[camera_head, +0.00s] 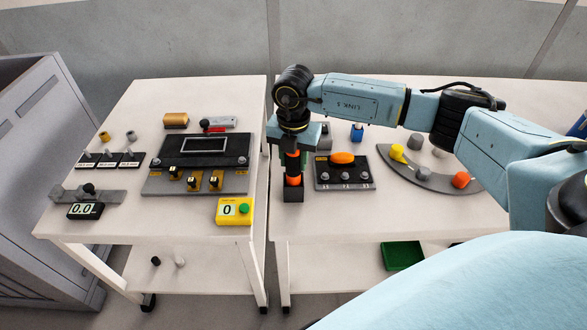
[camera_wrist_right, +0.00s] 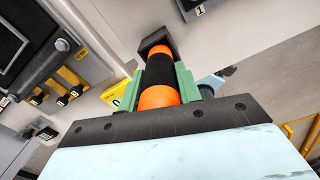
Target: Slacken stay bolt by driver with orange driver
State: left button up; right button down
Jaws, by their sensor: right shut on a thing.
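My right gripper (camera_head: 292,157) is shut on the orange driver (camera_head: 293,181), a black tool with orange bands and a dark block-like end. It hangs roughly upright over the left edge of the right table. In the right wrist view the green fingers of the right gripper (camera_wrist_right: 160,88) clasp the driver (camera_wrist_right: 159,98) from both sides. On the left table, to the left of the gripper, a dark fixture (camera_head: 203,160) has a framed window and several numbered yellow pieces (camera_head: 193,182) in front. I cannot tell which part is the stay bolt. My left gripper is out of view.
A yellow box (camera_head: 234,211) reading 0 with a green button sits at the left table's front right. A gauge (camera_head: 85,211) reads 0.0. A plate with an orange knob (camera_head: 342,158) and a curved grey rack (camera_head: 428,177) stand on the right table. A narrow gap separates the tables.

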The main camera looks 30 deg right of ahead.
jog(key=shift+r, duration=0.1)
notch_tip(320, 180, up, 10)
jog(key=shift+p, duration=0.35)
jog(key=c, duration=1.6)
grip_release()
jog(key=c, duration=2.8)
grip_release()
jog(key=c, duration=2.2)
grip_release()
